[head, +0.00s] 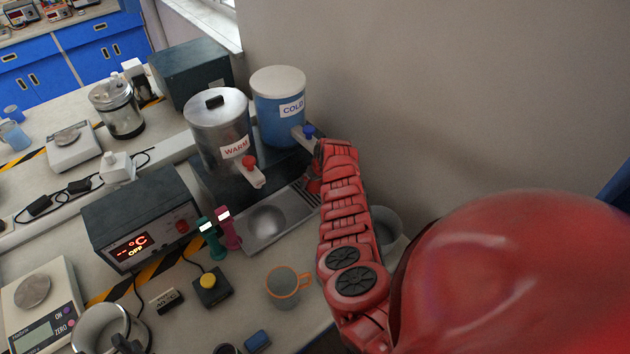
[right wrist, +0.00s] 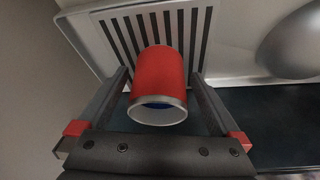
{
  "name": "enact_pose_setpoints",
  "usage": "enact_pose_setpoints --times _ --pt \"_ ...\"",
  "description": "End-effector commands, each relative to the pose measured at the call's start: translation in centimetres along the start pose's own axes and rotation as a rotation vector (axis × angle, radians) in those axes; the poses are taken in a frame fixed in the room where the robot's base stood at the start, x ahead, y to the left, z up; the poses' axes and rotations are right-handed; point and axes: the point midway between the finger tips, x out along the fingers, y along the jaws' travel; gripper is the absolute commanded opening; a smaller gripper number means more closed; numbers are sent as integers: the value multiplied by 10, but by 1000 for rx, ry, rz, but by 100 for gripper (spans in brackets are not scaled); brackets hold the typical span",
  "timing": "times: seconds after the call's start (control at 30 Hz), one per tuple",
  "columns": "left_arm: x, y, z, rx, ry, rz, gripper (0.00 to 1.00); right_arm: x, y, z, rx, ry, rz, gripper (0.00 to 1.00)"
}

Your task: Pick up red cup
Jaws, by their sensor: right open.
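The red cup (right wrist: 158,78) has a pale metallic rim and a dark blue inside. In the right wrist view its rim faces the camera, and it is over a slatted grate. My right gripper (right wrist: 158,88) is open, with one finger on each side of the cup; I cannot tell if either finger touches it. In the head view my right arm (head: 342,215) reaches to the dispensers and hides most of the gripper. A small red patch beside it looks like the cup. My left gripper is not in view.
The COLD dispenser (head: 279,108) and the WARM dispenser (head: 218,128) stand behind the metal sink tray (head: 275,240). A grey cup with an orange handle (head: 283,288), a yellow-button box (head: 211,287) and a temperature unit (head: 140,225) crowd the bench. A wall rises at right.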

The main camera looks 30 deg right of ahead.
Motion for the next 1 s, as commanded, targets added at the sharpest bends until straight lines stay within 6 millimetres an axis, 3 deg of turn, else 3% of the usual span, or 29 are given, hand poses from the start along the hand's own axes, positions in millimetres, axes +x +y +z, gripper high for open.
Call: enact_pose_setpoints --times 0.5,1.0 --pt "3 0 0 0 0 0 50 10 1 2 1 -2 1 100" --pt "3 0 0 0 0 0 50 10 1 2 1 -2 1 12"
